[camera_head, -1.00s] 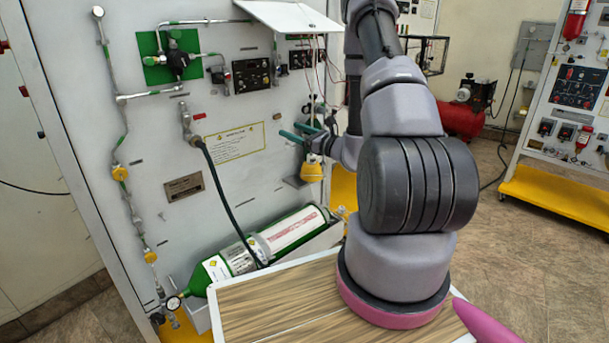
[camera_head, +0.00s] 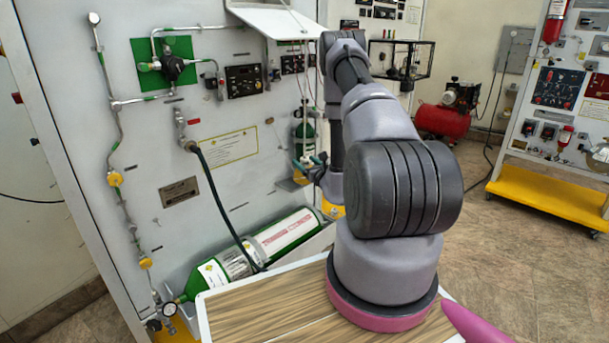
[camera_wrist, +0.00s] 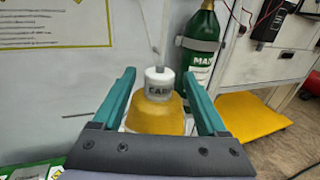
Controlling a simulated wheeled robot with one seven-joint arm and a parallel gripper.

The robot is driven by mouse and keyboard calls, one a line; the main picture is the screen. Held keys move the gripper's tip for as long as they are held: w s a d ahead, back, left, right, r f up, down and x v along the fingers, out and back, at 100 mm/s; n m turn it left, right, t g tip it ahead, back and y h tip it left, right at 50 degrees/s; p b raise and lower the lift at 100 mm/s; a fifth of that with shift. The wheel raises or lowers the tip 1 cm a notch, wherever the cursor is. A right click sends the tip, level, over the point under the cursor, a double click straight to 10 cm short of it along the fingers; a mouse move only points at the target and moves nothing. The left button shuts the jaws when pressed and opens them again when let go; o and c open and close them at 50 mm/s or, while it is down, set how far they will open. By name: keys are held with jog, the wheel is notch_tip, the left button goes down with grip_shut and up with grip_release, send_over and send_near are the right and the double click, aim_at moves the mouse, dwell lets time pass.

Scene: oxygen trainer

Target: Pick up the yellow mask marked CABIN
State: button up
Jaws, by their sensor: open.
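The yellow mask (camera_wrist: 155,115) with a white top, its black letters reading about "CAB", hangs upright on a thin cord in the wrist view. My gripper (camera_wrist: 159,74) is open, with one teal finger on each side of the mask. A small gap seems to show between the mask and each finger; I cannot tell if either touches. The mask's lower part is hidden behind the dark gripper body.
A green cylinder (camera_wrist: 201,45) with a partly readable label stands behind the mask to the right. The grey panel (camera_head: 240,185) is close on the left. A large green cylinder (camera_head: 282,235) lies below. A yellow base (camera_wrist: 250,115) is at right.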

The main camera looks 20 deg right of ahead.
jog(key=shift+w+a, duration=0.1)
jog(key=shift+w, duration=1.85)
grip_shut()
